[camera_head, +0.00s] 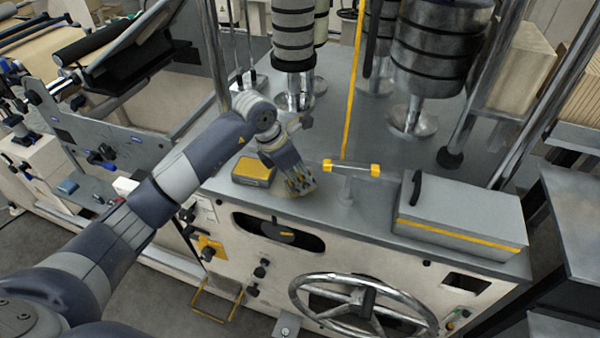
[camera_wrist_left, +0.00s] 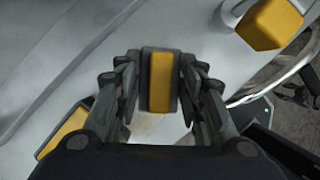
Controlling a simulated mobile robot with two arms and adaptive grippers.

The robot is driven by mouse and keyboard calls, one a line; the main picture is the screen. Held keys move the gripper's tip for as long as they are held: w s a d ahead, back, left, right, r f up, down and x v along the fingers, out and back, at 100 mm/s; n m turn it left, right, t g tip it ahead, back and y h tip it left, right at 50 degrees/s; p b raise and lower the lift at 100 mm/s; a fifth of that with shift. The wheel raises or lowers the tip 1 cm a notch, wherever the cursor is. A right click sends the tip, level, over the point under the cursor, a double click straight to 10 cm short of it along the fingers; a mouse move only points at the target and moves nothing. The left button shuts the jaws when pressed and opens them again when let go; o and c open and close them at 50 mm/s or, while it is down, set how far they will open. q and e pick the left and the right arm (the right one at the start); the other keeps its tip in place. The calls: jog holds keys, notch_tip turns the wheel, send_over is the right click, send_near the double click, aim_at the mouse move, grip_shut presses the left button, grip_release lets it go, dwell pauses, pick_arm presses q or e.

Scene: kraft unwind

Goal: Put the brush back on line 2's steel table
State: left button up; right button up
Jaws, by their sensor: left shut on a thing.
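My left gripper (camera_head: 300,186) is low over the grey steel machine top (camera_head: 385,140), near its front edge. In the left wrist view its two fingers (camera_wrist_left: 159,88) are closed on the sides of the brush (camera_wrist_left: 159,80), a dark grey block with a yellow strip. In the head view the fingers mostly hide the brush. I cannot tell whether it touches the surface under it. My right gripper is not in view.
A yellow-topped grey box (camera_head: 253,171) stands left of the gripper, and a yellow T-handle (camera_head: 351,168) stands close on its right. A grey case with a yellow stripe (camera_head: 462,212) is farther right. Dark rollers (camera_head: 440,45) rise behind. A handwheel (camera_head: 363,305) is below the front edge.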

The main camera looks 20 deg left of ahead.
pick_arm(q)
jog(key=shift+f, duration=0.1)
jog(key=o, duration=1)
jog(key=shift+r, duration=0.25)
jog(key=b+v, duration=0.2)
jog(key=v, duration=0.9)
jog(key=shift+s+r+b, duration=0.15)
jog(key=shift+r+b, duration=0.2)
jog(key=shift+a, duration=0.1)
